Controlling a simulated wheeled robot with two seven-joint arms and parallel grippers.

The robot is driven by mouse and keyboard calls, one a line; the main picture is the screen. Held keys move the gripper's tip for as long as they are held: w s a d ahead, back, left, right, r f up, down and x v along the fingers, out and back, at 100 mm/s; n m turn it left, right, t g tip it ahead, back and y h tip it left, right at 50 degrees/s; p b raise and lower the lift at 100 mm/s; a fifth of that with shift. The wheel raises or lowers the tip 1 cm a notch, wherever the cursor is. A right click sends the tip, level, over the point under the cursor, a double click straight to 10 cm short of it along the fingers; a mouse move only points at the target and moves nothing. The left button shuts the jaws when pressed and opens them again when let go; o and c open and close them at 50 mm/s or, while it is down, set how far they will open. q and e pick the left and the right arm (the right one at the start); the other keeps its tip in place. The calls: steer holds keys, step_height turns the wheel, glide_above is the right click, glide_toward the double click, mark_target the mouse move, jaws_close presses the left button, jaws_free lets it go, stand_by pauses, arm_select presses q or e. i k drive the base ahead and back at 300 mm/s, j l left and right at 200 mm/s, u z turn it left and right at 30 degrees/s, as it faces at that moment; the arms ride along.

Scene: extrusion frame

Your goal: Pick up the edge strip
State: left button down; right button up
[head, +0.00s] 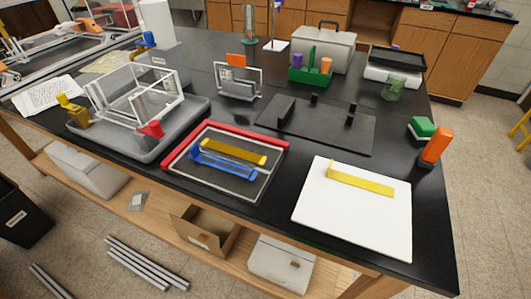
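No part is marked as the edge strip. A long yellow strip with a raised left end (362,182) lies on a white board (350,225) at the front right of the black table. A shorter yellow strip (233,152) and a blue strip-like piece (224,168) lie close together in a red-rimmed tray (272,139) at the front middle; I cannot tell whether they touch. Neither of my grippers is in the head view.
A grey tray (170,145) with a clear frame stands at left. A dark plate with black blocks (340,137) lies behind the board. An orange-topped item (437,145) and a green block (421,127) stand near the right edge. Bare tabletop (432,215) lies right of the board.

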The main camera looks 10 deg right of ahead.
mark_target(361, 183)
steer(key=z, duration=1.15)
